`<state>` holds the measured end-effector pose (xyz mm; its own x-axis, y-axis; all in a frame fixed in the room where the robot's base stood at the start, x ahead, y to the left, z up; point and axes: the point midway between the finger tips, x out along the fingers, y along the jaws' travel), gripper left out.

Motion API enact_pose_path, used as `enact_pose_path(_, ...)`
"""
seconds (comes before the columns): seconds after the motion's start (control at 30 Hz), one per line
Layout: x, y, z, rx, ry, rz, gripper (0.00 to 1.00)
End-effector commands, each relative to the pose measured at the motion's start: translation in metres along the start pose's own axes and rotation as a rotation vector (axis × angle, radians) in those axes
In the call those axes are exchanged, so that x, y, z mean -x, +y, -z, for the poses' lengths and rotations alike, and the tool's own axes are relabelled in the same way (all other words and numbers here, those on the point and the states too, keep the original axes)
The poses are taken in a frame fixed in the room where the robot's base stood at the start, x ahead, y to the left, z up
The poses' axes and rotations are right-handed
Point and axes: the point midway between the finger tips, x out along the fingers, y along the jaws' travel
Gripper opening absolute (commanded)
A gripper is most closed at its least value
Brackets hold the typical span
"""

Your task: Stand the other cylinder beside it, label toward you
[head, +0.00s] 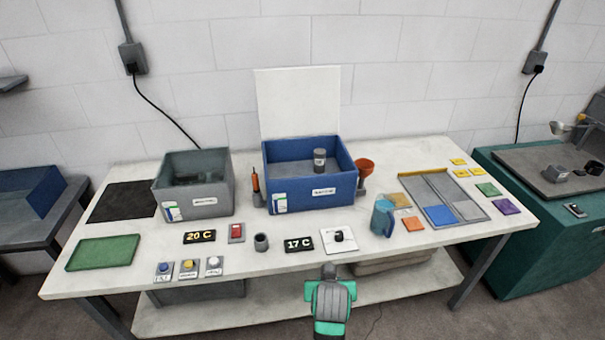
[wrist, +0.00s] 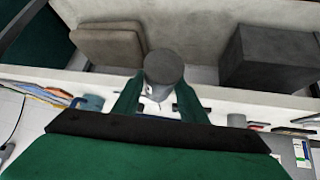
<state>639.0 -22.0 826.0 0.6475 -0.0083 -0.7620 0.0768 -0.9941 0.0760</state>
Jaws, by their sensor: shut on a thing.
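One cylinder (head: 319,160), grey with a pale label band and dark top, stands upright inside the blue box (head: 313,203) toward its right side. In the wrist view my gripper (wrist: 158,92) has its two green fingers shut on a dark grey cylinder (wrist: 165,67). One round end of it shows, and I see no label on it there. In the head view my gripper (head: 328,272) is low in the middle, by the table's front edge. My arm hides most of what it holds in that view.
A grey box (head: 193,203) stands left of the blue box, whose white lid is raised. A small dark cup (head: 261,242), display plates and a blue jug (head: 383,216) stand toward the front of the table (head: 140,278).

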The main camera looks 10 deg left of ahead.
Motion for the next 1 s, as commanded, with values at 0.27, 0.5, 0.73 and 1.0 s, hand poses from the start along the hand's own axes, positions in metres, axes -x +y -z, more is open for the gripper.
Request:
enact_pose_path(0.27,0.021,-0.013,0.073,0.008,-0.064,-0.001,0.0)
enact_pose_path(0.5,0.038,-0.028,0.117,0.026,-0.127,0.011,0.0)
enact_pose_path(0.73,0.049,-0.032,0.143,0.041,-0.179,0.02,0.0)
enact_pose_path(1.0,0.054,-0.03,0.151,0.044,-0.24,0.024,0.0)
